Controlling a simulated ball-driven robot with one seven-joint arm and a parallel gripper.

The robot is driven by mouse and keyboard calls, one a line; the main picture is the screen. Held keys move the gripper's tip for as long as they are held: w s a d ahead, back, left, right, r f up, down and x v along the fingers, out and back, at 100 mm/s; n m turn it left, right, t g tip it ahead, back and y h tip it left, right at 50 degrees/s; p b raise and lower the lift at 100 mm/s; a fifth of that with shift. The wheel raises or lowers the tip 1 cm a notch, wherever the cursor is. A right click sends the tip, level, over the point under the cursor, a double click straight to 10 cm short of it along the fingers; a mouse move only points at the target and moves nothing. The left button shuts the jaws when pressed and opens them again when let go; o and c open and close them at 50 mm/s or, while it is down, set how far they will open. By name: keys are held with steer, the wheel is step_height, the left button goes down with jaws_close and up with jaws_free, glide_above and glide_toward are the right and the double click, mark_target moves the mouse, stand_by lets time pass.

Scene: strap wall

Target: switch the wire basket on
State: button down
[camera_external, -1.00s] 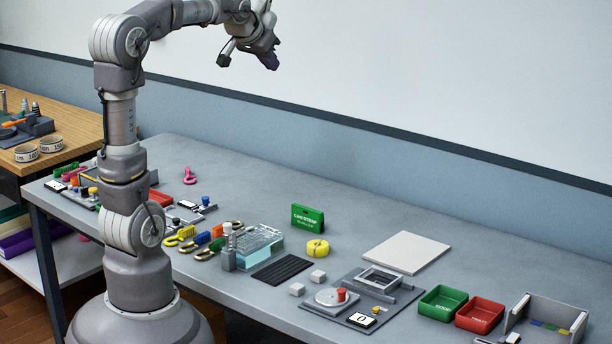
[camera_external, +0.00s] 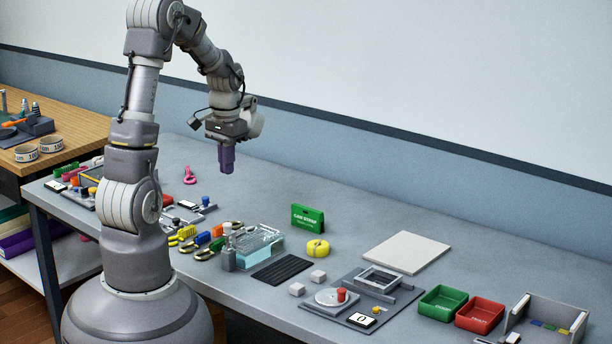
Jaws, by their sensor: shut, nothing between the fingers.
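My gripper (camera_external: 227,168) hangs above the grey table, its purple fingers pointing down, shut and empty. It is high over the left-middle part, apart from everything below. A clear, pale blue box with a wire-like grid top (camera_external: 258,240) stands on the table below and right of my gripper; it may be the wire basket, but I cannot tell for sure. A grey upright post (camera_external: 228,257) stands at its left side. No switch on the box is clear enough to make out.
Coloured clips (camera_external: 208,248) lie left of the box. A dark ribbed mat (camera_external: 282,269), yellow roll (camera_external: 317,249) and green upright box (camera_external: 307,219) lie right of it.

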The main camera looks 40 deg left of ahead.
mark_target(228, 225)
step_height(228, 225, down, 13)
steer(key=b, duration=0.4)
step_height(228, 225, down, 5)
steer(key=b, duration=0.2)
steer(key=shift+r+b, duration=0.2)
steer(key=shift+b, duration=0.2)
steer(key=shift+s, duration=0.25)
step_height(228, 225, up, 15)
steer(key=p, duration=0.6)
steer(key=shift+w+f+p, duration=0.2)
steer(key=shift+w+p, duration=0.05)
steer(key=shift+p, duration=0.15)
steer(key=shift+w, duration=0.1)
